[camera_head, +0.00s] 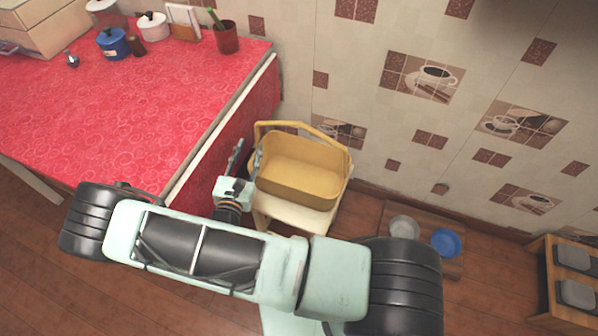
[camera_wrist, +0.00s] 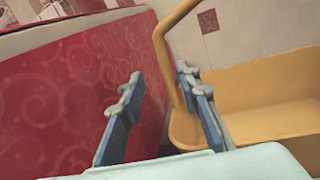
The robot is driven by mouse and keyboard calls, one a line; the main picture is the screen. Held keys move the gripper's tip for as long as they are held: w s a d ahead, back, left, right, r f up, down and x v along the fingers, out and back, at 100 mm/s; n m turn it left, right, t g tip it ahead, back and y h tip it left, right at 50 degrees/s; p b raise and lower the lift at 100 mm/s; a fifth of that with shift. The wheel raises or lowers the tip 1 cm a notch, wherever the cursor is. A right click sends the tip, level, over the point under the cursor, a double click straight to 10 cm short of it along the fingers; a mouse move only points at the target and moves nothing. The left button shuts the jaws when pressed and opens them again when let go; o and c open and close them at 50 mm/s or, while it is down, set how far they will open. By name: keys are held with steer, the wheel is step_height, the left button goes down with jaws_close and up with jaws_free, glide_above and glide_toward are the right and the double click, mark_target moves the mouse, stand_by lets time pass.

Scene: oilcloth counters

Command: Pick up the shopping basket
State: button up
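The shopping basket (camera_head: 300,170) is yellow, open-topped and empty as far as I can see. It stands upright on a small pale stool (camera_head: 290,215), with its yellow handle (camera_head: 320,136) raised along the wall side. In the wrist view the basket (camera_wrist: 265,100) fills the right side, and its handle (camera_wrist: 164,48) rises near the right finger. My gripper (camera_wrist: 158,76) is open, its fingers apart. The handle's lower end and the basket's left corner show between the fingers, beyond or level with the tips; I cannot tell contact. In the head view my gripper (camera_head: 245,168) is at the basket's left end.
A red oilcloth counter (camera_head: 130,110) is close on the left, its red side panel (camera_wrist: 60,100) beside my left finger. The tiled wall (camera_head: 400,130) is behind the basket. A grey bowl (camera_head: 404,228) and blue bowl (camera_head: 446,242) are low on the right. A wooden shelf (camera_head: 545,285) stands far right.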

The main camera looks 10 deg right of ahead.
mark_target(256, 134)
steer(key=x, duration=0.6)
steer(key=shift+w+d+r+b, duration=0.15)
steer(key=shift+w+d+b, duration=0.05)
steer(key=shift+d+b, duration=0.2)
jaws_close()
